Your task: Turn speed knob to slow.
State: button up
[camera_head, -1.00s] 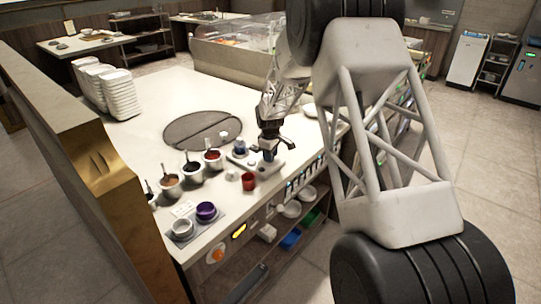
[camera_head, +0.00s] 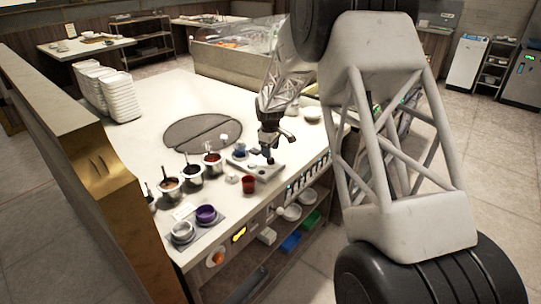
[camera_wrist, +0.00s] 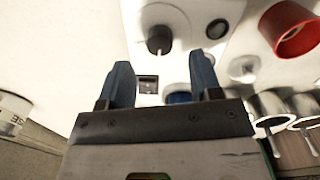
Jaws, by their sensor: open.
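A pale machine (camera_head: 263,172) sits near the counter's front edge in the head view. In the wrist view its pale top face (camera_wrist: 185,62) carries a dark round knob (camera_wrist: 158,40) with a thin stem or pointer, and a second dark round part (camera_wrist: 217,29) to its right. A small dark rectangular panel (camera_wrist: 148,84) and a blue round part (camera_wrist: 178,98) lie lower. I cannot read any speed marks. My gripper (camera_wrist: 161,66) is open and empty, pointing down over the machine. The knob appears just beyond the gap between its fingertips. In the head view my gripper (camera_head: 269,158) partly hides the machine.
A red cup (camera_head: 249,184) stands beside the machine; it also shows in the wrist view (camera_wrist: 290,28). Several sauce pots (camera_head: 193,170) stand to the left. A purple bowl (camera_head: 206,214) is at front left. A round dark plate (camera_head: 203,130) lies behind.

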aim_at(271, 160)
jog(key=shift+r, duration=1.75)
jog(key=shift+s+r, duration=0.3)
jog(key=shift+r, duration=0.05)
jog(key=s+d+r+m, duration=0.2)
jog(key=s+r, duration=0.4)
jog(key=s, duration=0.3)
jog(key=s+d+r+m+t, duration=0.1)
jog(key=s+d+r+m, duration=0.1)
jog(key=s+r, duration=0.6)
jog(key=s+d+r+m, duration=0.2)
jog(key=s+d+r, duration=0.15)
jog(key=s, duration=0.75)
jog(key=s+d+m+t, duration=0.1)
jog(key=s+m, duration=0.4)
jog(key=s, duration=2.4)
jog(key=shift+d+m, duration=0.3)
jog(key=shift+d, duration=0.25)
